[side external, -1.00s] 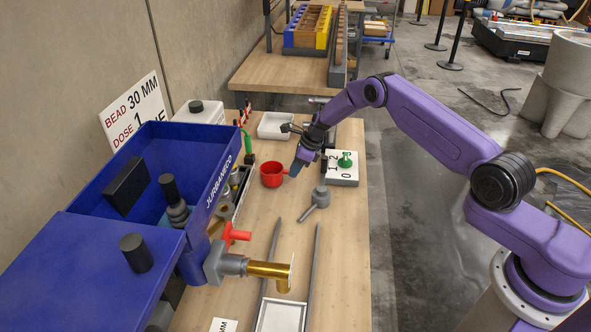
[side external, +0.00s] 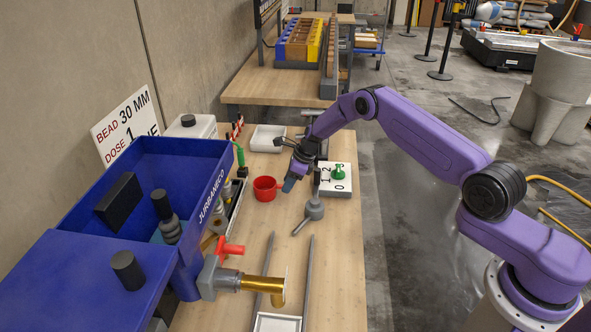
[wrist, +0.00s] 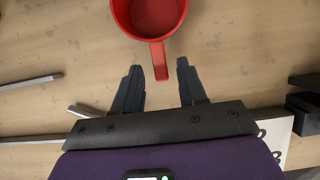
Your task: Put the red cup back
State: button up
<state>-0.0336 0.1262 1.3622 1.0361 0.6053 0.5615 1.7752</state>
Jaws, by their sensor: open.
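The red cup (side external: 265,189) stands upright on the wooden bench, to the left of my gripper, with its handle pointing toward the gripper. In the wrist view the cup (wrist: 150,12) is at the top, cut off by the frame edge, and looks empty inside. Its handle (wrist: 159,62) points down between my fingertips. My gripper (wrist: 160,72) is open, with a dark finger on each side of the handle's end and gaps showing between. In the side view my gripper (side external: 288,184) is low at the handle; contact cannot be told there.
A grey round-headed tool (side external: 314,209) lies right of the cup. The blue hopper (side external: 150,200) and brass nozzle (side external: 262,285) stand in front and left.

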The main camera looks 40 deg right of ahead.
jog(key=v, duration=1.1)
jog(key=shift+s+d+r, duration=0.15)
jog(key=shift+r, duration=0.1)
jog(key=shift+r, duration=0.1)
jog(key=s+a+r+n+g, duration=0.2)
jog(key=s+a+r+n, duration=0.55)
jog(key=s+n, duration=0.25)
jog(key=s+a+r+n+g, duration=0.1)
jog(key=s+a+r+n, duration=0.5)
jog(key=s+a+n, duration=0.4)
jog(key=s+d+r+n+h, duration=0.1)
jog(key=s+d+n, duration=0.2)
jog(key=s+n, duration=0.3)
jog(key=s+d+r+n+h, duration=0.1)
jog(key=s+d+n, duration=0.3)
jog(key=s, duration=0.9)
jog(key=s+d+r+n, duration=0.1)
jog(key=s+d+n, duration=0.2)
jog(key=s+n, duration=0.6)
jog(key=shift+s+d+r+n+h, duration=0.15)
jog(key=shift+r+n+h, duration=0.15)
jog(key=shift+h, duration=0.1)
